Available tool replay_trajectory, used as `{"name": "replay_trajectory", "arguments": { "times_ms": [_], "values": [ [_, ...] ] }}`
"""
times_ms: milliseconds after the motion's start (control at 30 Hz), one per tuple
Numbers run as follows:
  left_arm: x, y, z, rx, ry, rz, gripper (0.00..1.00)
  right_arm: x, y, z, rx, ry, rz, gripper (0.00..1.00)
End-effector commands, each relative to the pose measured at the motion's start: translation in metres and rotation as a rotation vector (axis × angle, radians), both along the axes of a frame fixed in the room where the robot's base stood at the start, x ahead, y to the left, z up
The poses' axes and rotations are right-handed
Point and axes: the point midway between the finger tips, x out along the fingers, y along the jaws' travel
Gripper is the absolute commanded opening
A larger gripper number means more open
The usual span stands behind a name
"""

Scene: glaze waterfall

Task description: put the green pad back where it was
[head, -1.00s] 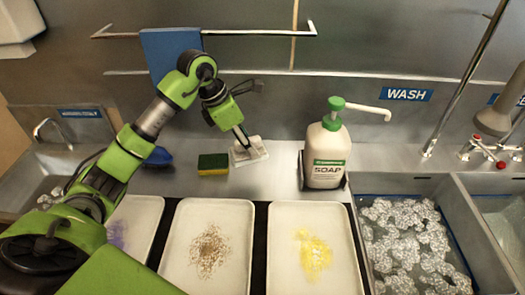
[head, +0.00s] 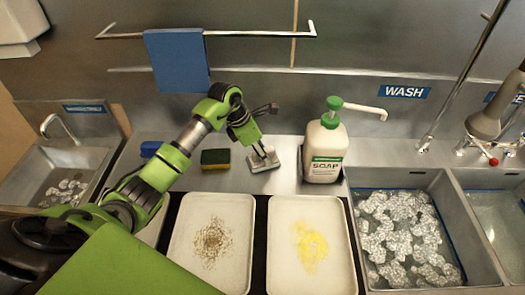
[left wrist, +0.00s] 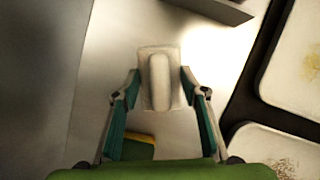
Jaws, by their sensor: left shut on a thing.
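My left gripper (head: 262,152) is shut on a pale block with a raised ridge (head: 264,163), low over the steel counter. In the left wrist view the block (left wrist: 146,60) sits between the two fingers of the gripper (left wrist: 160,82). Its underside is hidden, so I cannot tell whether it is green or whether it touches the counter. A green and yellow sponge (head: 215,160) lies on the counter to the left of the gripper; its yellow edge shows in the left wrist view (left wrist: 142,138). My right gripper is out of view.
A soap bottle (head: 324,150) in a dark holder stands right of the gripper. Trays with brown (head: 240,265) and yellow (head: 345,270) residue lie in front. A blue object (head: 150,149) sits left of the sponge. A blue cloth (head: 177,60) hangs on the rail behind. A sink (head: 450,230) is at right.

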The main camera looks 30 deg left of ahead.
Motion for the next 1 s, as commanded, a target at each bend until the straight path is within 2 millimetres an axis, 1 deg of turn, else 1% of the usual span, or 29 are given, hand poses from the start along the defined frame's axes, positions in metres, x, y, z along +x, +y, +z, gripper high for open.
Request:
{"name": "replay_trajectory", "arguments": {
  "times_ms": [67,100,167,467,567,633,767,1000],
  "values": [
    [0.0,0.0,-0.003,0.0,-0.001,0.0,0.23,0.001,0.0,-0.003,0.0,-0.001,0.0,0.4],
    [0.0,0.0,-0.003,0.0,-0.001,0.0,0.42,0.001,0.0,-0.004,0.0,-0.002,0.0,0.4],
    [0.0,0.0,-0.002,-0.001,-0.001,0.0,0.56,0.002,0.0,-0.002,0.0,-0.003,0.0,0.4],
    [0.0,0.0,-0.002,-0.001,-0.001,0.0,0.56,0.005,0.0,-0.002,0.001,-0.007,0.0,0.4],
    [0.0,0.0,0.002,-0.001,0.0,0.0,0.56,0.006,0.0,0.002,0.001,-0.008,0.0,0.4],
    [-0.001,0.002,0.006,0.002,-0.003,0.0,0.56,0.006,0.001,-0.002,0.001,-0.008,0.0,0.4],
    [-0.007,0.009,0.026,0.005,-0.006,0.0,0.56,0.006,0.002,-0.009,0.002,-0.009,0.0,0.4],
    [-0.022,0.022,0.075,0.003,-0.006,0.0,0.56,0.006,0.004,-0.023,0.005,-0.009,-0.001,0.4]
  ]
}}
